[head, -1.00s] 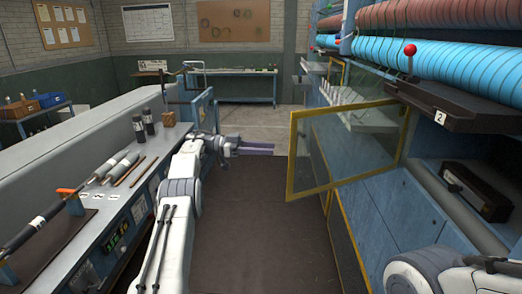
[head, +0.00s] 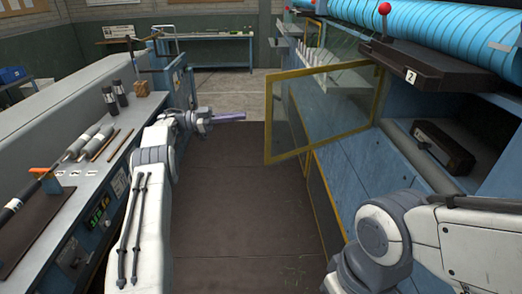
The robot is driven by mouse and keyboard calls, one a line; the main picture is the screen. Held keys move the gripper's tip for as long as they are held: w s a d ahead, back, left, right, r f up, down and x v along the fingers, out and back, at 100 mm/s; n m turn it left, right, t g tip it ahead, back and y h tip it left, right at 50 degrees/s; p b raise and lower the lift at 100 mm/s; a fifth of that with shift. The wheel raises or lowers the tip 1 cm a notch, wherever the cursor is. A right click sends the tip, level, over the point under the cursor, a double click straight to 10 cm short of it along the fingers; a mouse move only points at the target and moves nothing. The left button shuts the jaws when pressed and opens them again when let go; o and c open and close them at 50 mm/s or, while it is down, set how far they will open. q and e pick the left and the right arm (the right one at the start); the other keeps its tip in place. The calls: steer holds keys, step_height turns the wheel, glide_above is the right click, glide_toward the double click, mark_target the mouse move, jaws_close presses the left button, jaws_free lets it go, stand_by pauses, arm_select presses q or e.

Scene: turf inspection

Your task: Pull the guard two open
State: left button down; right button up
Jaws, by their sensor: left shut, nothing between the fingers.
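Guard two, a clear panel in a yellow frame (head: 325,148), stands swung out from the blue machine on the right, over the aisle. Its right edge is at the machine, near the plate marked 2 (head: 411,76). My left gripper (head: 232,117) is over the aisle to the left of the guard, with its fingers together and pointing right. A gap shows between it and the guard's free edge; it holds nothing. My right arm shows at the lower right, but its gripper is out of the picture.
A long bench (head: 60,185) with bobbins and rods runs along the left. A dark ledge with a red-knobbed lever (head: 384,10) juts out above the guard's right side. A dark box (head: 443,146) sits in the machine's recess. The dark aisle mat (head: 245,215) is clear.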

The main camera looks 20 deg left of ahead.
arm_select(q)
steer(key=f+m+t, duration=0.1)
steer(key=t, duration=0.1)
steer(key=m+t+y+p, duration=0.3)
steer(key=m+t+y, duration=0.3)
steer(key=t+y, duration=0.3)
glide_toward(267, 164)
steer(key=s+d+r, duration=0.3)
steer(key=s+d, duration=0.1)
steer(key=s, duration=0.1)
steer(key=shift+g+y, duration=0.3)
steer(key=w, duration=0.3)
steer(key=w+d+b, duration=0.1)
steer(key=w, duration=0.3)
steer(key=w+d+b, duration=0.1)
steer(key=w, duration=0.2)
steer(key=shift+w+d, duration=0.1)
steer(key=shift+w, duration=0.25)
steer(key=shift+w+f, duration=0.15)
steer(key=shift+w, duration=0.1)
